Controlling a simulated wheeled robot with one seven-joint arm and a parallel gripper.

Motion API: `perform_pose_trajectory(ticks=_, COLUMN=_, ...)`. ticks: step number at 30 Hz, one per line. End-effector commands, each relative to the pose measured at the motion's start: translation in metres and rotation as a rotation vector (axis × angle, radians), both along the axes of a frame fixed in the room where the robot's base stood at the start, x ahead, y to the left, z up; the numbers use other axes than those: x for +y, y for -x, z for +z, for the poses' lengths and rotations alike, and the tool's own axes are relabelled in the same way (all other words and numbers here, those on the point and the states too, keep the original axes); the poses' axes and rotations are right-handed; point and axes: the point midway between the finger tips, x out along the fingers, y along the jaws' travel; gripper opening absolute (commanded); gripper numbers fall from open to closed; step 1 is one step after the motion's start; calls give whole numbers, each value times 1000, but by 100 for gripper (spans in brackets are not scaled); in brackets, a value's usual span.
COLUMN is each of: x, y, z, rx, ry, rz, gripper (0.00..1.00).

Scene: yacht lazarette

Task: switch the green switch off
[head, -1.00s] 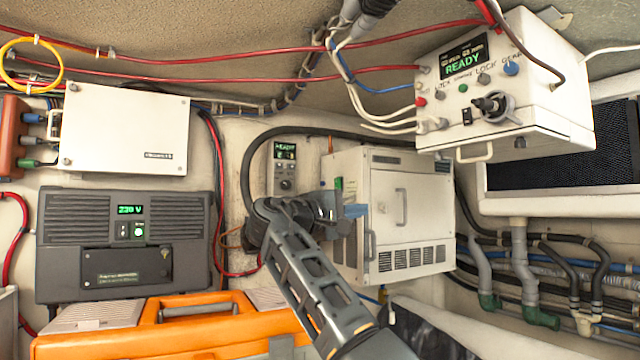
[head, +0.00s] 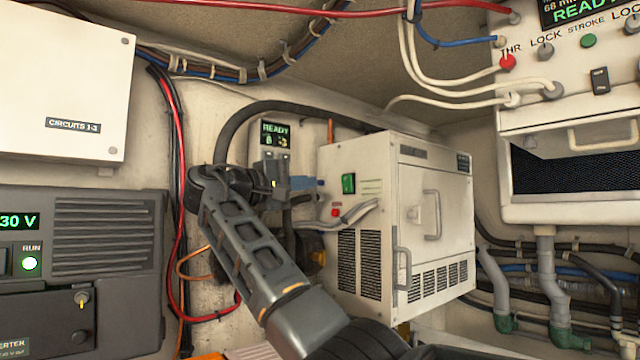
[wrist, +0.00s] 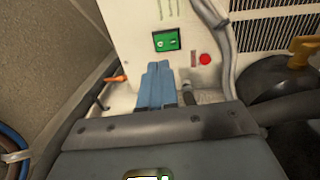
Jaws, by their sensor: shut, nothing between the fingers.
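The green switch (head: 348,184) is a small rocker in a dark frame on the left side face of a white cabinet (head: 400,215). In the wrist view the green switch (wrist: 167,39) lies just beyond the fingertips, with a red round button (wrist: 205,59) to its right. My gripper (head: 308,182) is to the left of the switch in the head view. Its blue fingers (wrist: 157,68) are together and empty, and point toward the cabinet face. A small gap seems to remain between the tips and the switch; contact cannot be told.
A grey cable loop (head: 360,212) hangs by the cabinet below the switch. A dark inverter (head: 110,250) stands at the left. Pipes (head: 555,285) run at the lower right.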

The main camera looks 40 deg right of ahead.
Motion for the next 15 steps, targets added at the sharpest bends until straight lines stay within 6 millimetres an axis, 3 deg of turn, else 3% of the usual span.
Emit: perform_pose_trajectory(ticks=15, x=-5, y=0, z=0, rx=0, ry=-1, rz=-1, gripper=0)
